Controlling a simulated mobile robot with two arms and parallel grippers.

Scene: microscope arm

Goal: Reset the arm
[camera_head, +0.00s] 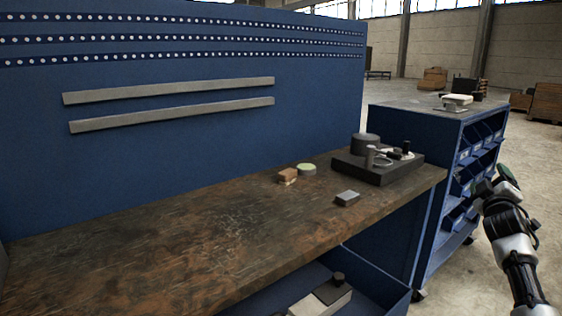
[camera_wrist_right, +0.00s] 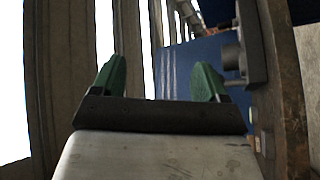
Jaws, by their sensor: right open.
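A dark device (camera_head: 350,166) with a flat black base stands at the right end of the workbench. A dark cylinder (camera_head: 365,144) and a small grey upright part with a curved piece (camera_head: 371,158) are on it; I cannot tell for sure which part is the arm. My right gripper (camera_head: 504,174) is right of the bench, apart from the device, in front of the blue cabinet. In the right wrist view its green fingers (camera_wrist_right: 160,80) are spread with nothing between them. My left gripper is out of view.
The brown workbench (camera_head: 190,235) is mostly bare. A blue cabinet with bins (camera_head: 405,135) stands behind. A blue panel (camera_head: 200,60) backs the bench.

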